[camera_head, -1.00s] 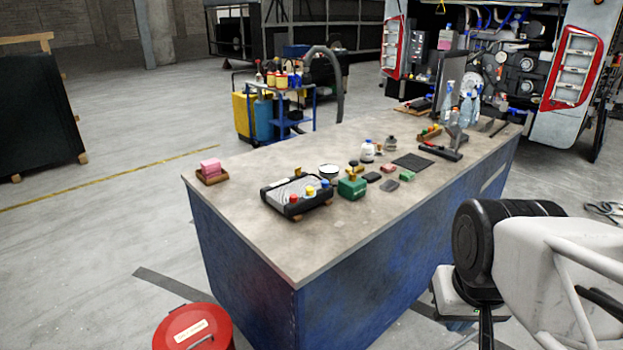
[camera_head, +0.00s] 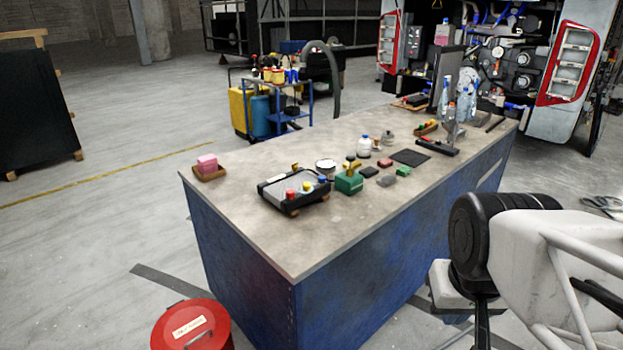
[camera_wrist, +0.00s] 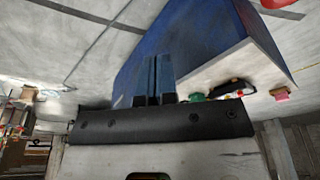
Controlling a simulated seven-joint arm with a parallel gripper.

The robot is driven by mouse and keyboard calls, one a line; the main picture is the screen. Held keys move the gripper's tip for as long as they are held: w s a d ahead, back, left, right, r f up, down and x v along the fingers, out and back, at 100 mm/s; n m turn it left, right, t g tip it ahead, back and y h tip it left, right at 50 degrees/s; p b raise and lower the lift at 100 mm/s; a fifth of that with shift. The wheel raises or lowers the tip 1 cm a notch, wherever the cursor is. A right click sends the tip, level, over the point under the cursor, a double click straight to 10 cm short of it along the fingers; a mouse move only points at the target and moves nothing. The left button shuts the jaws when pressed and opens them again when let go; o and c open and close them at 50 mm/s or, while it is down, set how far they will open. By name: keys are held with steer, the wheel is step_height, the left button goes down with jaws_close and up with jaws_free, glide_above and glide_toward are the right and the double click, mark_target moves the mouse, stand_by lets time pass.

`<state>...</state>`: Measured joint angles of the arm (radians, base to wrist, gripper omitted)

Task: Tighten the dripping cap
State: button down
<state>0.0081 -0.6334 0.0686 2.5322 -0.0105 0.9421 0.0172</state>
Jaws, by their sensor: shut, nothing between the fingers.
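My gripper (camera_wrist: 157,80) shows in the wrist view with its two fingers together and nothing between them. It points at the bench's blue side and is apart from everything on the bench top. In the head view only my white arm shows at the right, not the fingers. The open engine bay of the coach (camera_head: 510,55) is at the back right, with hoses and dark round parts. A white bottle with a blue cap (camera_head: 364,147) stands on the bench. I cannot tell which cap drips; no drip is visible.
The blue bench (camera_head: 240,225) fills the middle. On its top are a black device with coloured knobs (camera_head: 294,192), a green box (camera_head: 349,183), a pink block (camera_head: 207,163) and clear spray bottles (camera_head: 463,100). A red bin (camera_head: 190,327) and a blue trolley (camera_head: 290,108) stand nearby.

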steer(key=c, duration=1.8)
jaws_free()
steer(key=shift+c, duration=0.2)
